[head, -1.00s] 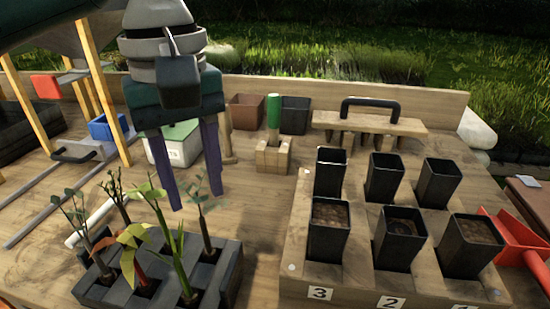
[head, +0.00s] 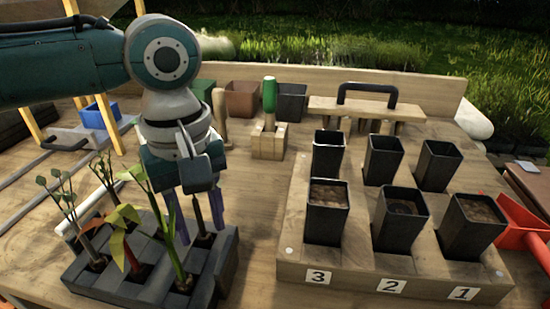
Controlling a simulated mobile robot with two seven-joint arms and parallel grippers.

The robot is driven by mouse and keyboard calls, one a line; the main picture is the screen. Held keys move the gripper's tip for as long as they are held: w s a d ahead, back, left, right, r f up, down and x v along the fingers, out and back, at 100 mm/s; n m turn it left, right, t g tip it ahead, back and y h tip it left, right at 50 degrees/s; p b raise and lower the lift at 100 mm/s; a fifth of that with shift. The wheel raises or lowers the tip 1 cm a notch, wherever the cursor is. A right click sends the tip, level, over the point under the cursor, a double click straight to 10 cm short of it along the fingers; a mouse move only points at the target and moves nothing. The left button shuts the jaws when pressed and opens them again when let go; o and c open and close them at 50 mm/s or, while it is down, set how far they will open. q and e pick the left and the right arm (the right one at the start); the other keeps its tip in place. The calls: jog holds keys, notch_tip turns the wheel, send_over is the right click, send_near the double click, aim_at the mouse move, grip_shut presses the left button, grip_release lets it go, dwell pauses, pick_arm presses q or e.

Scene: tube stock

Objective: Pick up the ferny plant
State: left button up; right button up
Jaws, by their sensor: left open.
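A dark segmented tray (head: 222,262) at the lower left holds several seedlings. One has rounded grey-green leaves (head: 66,205), one has broad orange and green leaves (head: 118,232), and one has a tall green stem (head: 172,232). A thin-stemmed one (head: 106,174) stands at the back left. I cannot tell for sure which one is ferny. My left gripper (head: 197,218) is open and points down over the tray's back right cell. A thin brown stem (head: 200,222) stands between its purple fingers; its leaves are hidden by the gripper. My right gripper is out of view.
A wooden stand (head: 292,272) on the right holds several black square pots (head: 326,212), numbered 3, 2, 1. A green-handled tool (head: 269,98) in a wooden block, brown pot (head: 242,98) and blue box (head: 100,115) stand behind. A red scoop (head: 520,232) is at the right.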

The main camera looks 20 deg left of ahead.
pick_arm(q)
jog(key=shift+c, duration=0.2)
grip_shut()
jog(key=shift+r, duration=0.1)
